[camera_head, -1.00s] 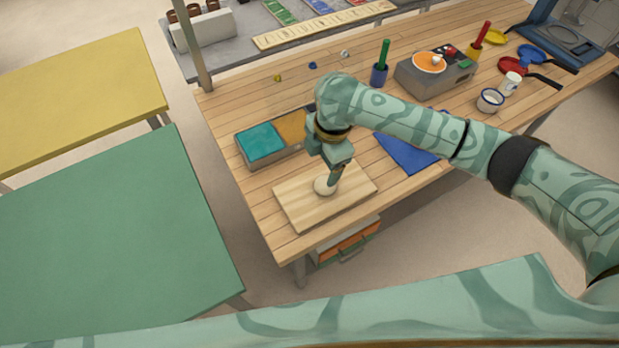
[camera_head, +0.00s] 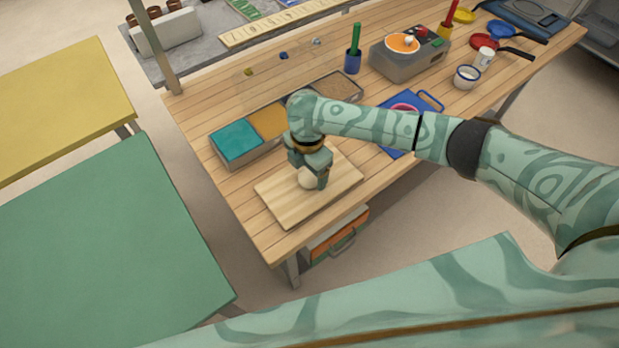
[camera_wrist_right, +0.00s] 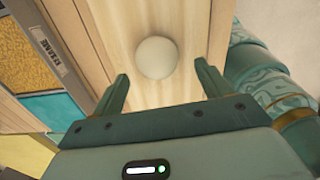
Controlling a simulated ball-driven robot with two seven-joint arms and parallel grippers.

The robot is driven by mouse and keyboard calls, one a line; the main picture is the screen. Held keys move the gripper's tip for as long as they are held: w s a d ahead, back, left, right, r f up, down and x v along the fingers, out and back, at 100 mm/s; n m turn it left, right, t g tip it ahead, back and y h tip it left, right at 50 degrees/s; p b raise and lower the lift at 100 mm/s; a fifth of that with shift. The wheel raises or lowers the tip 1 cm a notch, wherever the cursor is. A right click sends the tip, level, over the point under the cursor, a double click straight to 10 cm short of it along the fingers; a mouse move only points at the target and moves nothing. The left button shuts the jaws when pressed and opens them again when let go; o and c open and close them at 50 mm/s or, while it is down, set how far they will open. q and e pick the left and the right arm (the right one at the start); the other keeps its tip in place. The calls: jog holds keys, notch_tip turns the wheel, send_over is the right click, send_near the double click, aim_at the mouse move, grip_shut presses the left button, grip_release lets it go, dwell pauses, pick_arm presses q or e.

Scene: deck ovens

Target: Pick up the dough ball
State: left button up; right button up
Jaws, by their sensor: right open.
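The dough ball (camera_head: 308,179) is pale and round and sits on a light wooden board (camera_head: 276,203) on the workbench. My right gripper (camera_head: 318,183) is over the board at the dough ball and partly hides it in the head view. In the right wrist view the dough ball (camera_wrist_right: 157,58) lies ahead of the open fingers of my right gripper (camera_wrist_right: 163,85), between their lines. The fingers do not appear to touch it. My left gripper is not in view.
A tray with teal, orange and brown sections (camera_head: 236,141) stands behind the board. A blue board (camera_head: 397,146) lies to its right. A grey appliance with an orange top (camera_head: 402,60) is farther back. Green (camera_head: 90,230) and yellow (camera_head: 60,95) tables stand left.

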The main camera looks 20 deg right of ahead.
aim_at(307, 175)
notch_tip(307, 175, down, 3)
jog(key=shift+w+a+f+b, duration=0.15)
jog(key=shift+f+b, duration=0.05)
jog(key=shift+b, duration=0.25)
jog(key=shift+r, duration=0.1)
jog(key=c, duration=1.1)
